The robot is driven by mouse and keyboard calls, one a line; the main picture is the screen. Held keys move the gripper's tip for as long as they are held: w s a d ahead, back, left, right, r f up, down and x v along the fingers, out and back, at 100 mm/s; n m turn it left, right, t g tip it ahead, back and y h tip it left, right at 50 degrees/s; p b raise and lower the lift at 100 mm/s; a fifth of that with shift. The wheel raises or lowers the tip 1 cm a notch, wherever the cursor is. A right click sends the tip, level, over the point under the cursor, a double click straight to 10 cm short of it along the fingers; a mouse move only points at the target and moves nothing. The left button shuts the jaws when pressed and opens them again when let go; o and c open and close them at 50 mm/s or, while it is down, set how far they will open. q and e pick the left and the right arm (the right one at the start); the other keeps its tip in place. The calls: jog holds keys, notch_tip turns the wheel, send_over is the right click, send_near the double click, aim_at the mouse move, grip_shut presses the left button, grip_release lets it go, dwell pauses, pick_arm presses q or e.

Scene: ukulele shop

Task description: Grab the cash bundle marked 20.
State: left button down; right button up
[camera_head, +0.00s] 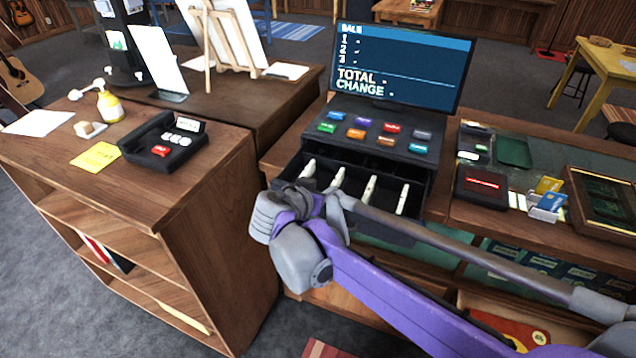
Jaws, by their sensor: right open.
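I cannot make out a cash bundle marked 20 in the head view. The cash drawer (418,228) of the register is pulled out. Several pale upright strips stand in its dark compartments; no number is readable there. My right arm, purple and grey, comes in from the right and crosses in front of the drawer. My right gripper (325,195) is at the grey end of this arm, by the drawer's left front. Its fingertips are hard to make out; it is open, with nothing seen in it. The arm hides part of the drawer. My left gripper is not in view.
The register screen (400,65) and coloured keys (373,135) rise behind the drawer. A black reader (482,186) and card holder (546,206) are on the right.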

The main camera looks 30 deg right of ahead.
aim_at(336, 180)
jog(key=x, duration=0.4)
jog(key=shift+s+d, duration=0.2)
jog(key=shift+s, duration=0.1)
jog(key=shift+x, duration=3)
jog(key=shift+w+a, duration=0.1)
jog(key=shift+a, duration=0.05)
grip_shut()
